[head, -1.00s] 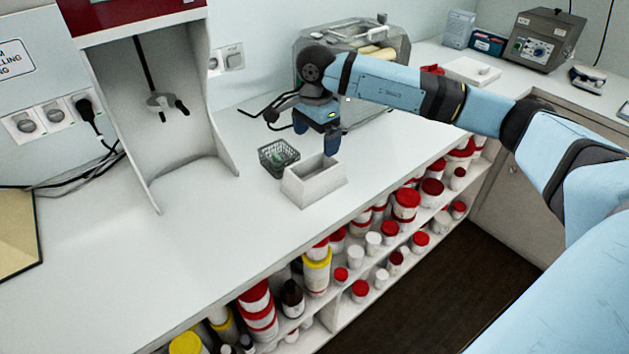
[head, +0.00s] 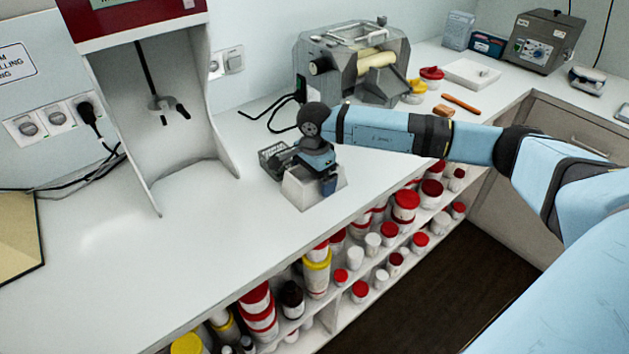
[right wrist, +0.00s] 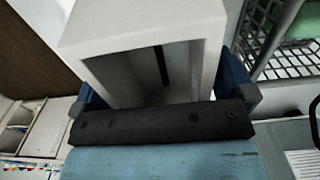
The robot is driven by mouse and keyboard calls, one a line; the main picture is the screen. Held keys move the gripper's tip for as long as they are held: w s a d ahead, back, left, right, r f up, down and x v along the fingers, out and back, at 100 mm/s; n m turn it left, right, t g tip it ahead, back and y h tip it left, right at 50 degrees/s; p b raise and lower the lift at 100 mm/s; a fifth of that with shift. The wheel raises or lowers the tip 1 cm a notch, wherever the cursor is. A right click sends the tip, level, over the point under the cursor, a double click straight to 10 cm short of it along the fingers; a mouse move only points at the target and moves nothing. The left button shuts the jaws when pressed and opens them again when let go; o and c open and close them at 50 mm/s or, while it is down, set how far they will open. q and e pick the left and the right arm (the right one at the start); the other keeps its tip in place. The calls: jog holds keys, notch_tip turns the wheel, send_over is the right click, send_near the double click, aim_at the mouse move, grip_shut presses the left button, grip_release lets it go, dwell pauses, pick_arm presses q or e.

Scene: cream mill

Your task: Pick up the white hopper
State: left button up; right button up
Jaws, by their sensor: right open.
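The white hopper (head: 306,196) stands on the white counter near its front edge, open at the top. My right gripper (head: 312,182) is down at the hopper, partly covering its top and right side in the head view. In the right wrist view the hopper (right wrist: 190,30) sits between the two blue fingers of my right gripper (right wrist: 165,85), which are open, one on each side of it. I cannot tell whether the fingers touch its walls. My left gripper is not in view.
A small grey wire basket (head: 272,160) stands right beside the hopper, also in the right wrist view (right wrist: 275,45). A mill machine (head: 350,60) stands behind. Shelves of jars lie under the counter's front edge.

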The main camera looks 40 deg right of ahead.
jog(key=c, duration=0.8)
jog(key=shift+o, duration=0.2)
jog(key=shift+r, duration=0.2)
